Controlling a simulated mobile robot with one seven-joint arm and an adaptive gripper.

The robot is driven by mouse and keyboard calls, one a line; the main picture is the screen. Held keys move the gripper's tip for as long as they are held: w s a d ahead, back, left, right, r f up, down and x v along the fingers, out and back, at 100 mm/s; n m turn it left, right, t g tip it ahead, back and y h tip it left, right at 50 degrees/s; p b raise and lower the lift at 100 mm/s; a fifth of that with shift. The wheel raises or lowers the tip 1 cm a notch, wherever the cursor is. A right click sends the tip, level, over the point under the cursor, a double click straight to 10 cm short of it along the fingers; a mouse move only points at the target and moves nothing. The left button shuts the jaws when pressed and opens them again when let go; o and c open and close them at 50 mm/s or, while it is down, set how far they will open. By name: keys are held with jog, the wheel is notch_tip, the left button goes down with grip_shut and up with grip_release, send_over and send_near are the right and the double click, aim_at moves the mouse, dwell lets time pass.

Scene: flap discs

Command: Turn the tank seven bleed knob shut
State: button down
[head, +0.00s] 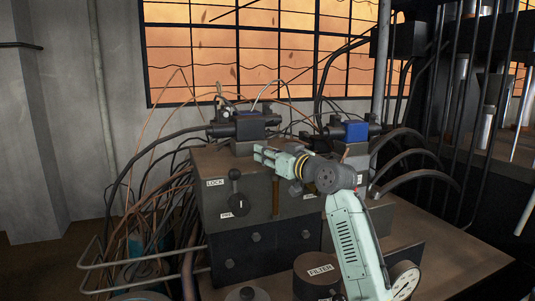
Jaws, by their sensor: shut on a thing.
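My gripper (261,153) reaches left from my arm, in front of the upper part of a dark manifold block (290,207). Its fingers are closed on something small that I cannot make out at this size. A dark round knob (240,205) with a pale mark sits on the block's front, below and left of the gripper and apart from it. A black ball-ended lever (235,175) stands above that knob, beside a LOCK label (215,183). No tank seven marking can be read, so I cannot tell which knob is the bleed knob.
Valve bodies with blue ends (355,131) stand on the block, close to my arm. Thick black hoses (415,165) curve at the right. A drum marked FILTER (318,272) stands in front. Bent pipes (135,262) and loose cables (150,175) crowd the left.

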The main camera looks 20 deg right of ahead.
jog(key=shift+a+f+m+h+b, duration=0.1)
jog(key=shift+m+h+b, duration=0.3)
jog(key=shift+h, duration=0.2)
jog(key=shift+m+h, duration=0.3)
jog(key=shift+h, duration=0.2)
jog(key=shift+t, duration=0.3)
jog(key=c, duration=1.3)
grip_release()
jog(key=s+d, duration=0.2)
jog(key=s, duration=1)
jog(key=shift+d, duration=0.15)
